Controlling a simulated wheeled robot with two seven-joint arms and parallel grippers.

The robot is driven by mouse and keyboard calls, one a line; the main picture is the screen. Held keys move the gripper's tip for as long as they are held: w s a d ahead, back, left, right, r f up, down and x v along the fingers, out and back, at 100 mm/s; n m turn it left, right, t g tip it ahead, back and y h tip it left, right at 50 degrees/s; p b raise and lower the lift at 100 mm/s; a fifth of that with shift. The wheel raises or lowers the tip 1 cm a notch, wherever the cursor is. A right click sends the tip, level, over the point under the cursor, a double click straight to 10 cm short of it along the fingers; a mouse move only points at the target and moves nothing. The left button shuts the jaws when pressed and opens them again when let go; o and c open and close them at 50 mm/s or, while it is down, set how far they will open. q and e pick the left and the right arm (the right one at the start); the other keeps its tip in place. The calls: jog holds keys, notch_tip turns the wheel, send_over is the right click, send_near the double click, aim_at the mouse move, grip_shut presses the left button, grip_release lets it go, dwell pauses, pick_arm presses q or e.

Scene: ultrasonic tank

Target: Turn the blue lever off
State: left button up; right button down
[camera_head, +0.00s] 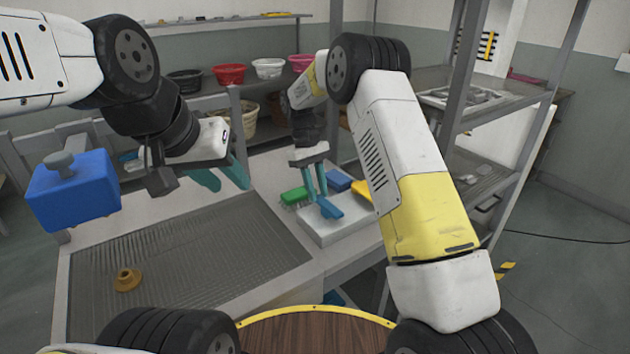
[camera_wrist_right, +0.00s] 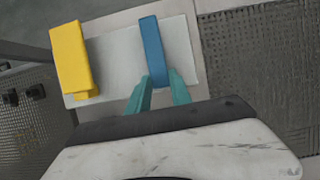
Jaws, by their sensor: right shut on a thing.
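The blue lever (camera_head: 331,208) is on a white base plate (camera_head: 345,228) at the right end of the bench. It also shows in the right wrist view (camera_wrist_right: 152,45), beside a yellow lever (camera_wrist_right: 72,58). My right gripper (camera_head: 322,200) reaches down to the blue lever, with its teal fingers (camera_wrist_right: 160,92) shut on the lever's end. The fingers hide part of it. A green block (camera_head: 294,196) and another blue part (camera_head: 338,180) sit by the fingers. My left gripper (camera_head: 222,178) is open and empty above the bench, fingers apart.
A ribbed grey tray surface (camera_head: 190,250) with a brass-coloured knob (camera_head: 127,279) lies left of the plate. A blue box (camera_head: 75,190) with a grey knob is at far left. A metal rack (camera_head: 470,100) stands right; shelves with bowls (camera_head: 230,74) are behind.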

jog(key=shift+w+m, duration=0.1)
jog(key=shift+m, duration=0.2)
jog(key=c, duration=1.2)
grip_release()
jog(key=shift+d, duration=0.1)
jog(key=shift+o, duration=0.2)
jog(key=v, duration=0.8)
jog(key=shift+f, duration=0.1)
